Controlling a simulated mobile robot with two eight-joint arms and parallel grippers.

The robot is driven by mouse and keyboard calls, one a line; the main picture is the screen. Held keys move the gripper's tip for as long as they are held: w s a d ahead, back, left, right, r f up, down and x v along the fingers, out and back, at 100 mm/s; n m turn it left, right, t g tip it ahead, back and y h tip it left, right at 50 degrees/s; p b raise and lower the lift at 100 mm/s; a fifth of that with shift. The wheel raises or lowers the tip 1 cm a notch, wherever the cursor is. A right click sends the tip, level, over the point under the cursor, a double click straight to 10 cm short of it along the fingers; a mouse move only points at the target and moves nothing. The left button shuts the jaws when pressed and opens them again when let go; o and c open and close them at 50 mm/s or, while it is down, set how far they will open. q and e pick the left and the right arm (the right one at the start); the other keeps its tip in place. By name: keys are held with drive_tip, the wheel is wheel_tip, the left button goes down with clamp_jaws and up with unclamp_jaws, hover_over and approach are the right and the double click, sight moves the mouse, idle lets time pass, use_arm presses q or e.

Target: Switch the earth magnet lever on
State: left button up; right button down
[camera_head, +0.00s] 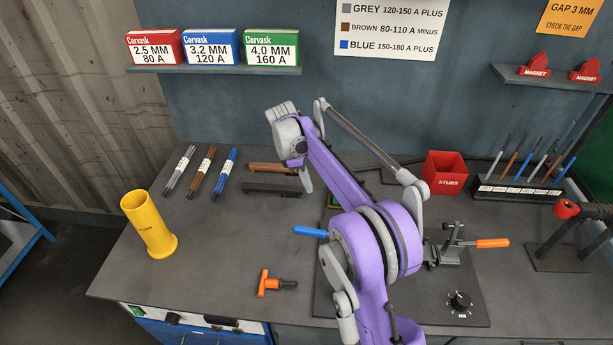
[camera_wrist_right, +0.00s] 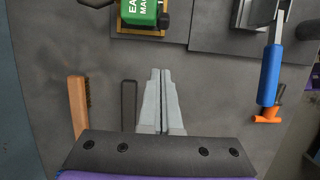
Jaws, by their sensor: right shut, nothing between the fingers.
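The earth magnet (camera_wrist_right: 138,12) is a green block with partly readable white lettering at the top edge of the right wrist view, cut off by the frame. It sits on a wooden-edged pad. A small black part (camera_wrist_right: 163,20) projects at its right side; I cannot tell whether this is the lever. In the head view my purple right arm hides nearly all of the magnet. My right gripper (camera_head: 307,182) points down above the bench, left of the magnet. In the wrist view its grey fingers (camera_wrist_right: 162,100) are together and empty, apart from the magnet. My left gripper is not in view.
A wooden-handled brush (camera_head: 272,168) and a dark bar (camera_head: 271,190) lie near the right gripper. A blue handle (camera_head: 310,231) and an orange T-handled tool (camera_head: 272,284) are nearer the front. A yellow tube (camera_head: 148,226) stands left; bare bench lies between.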

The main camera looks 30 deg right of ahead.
drive_tip(key=x, duration=0.4)
drive_tip(key=shift+s+d+r+p, duration=0.2)
drive_tip(key=shift+s+d+r, duration=0.15)
drive_tip(key=shift+d, duration=0.2)
drive_tip(key=shift+s+d+r+p, duration=0.15)
drive_tip(key=shift+s+d+r, duration=0.15)
drive_tip(key=shift+d, duration=0.25)
drive_tip(key=shift+s+d+r, duration=0.15)
drive_tip(key=shift+s+d, duration=0.05)
drive_tip(key=shift+d, duration=0.15)
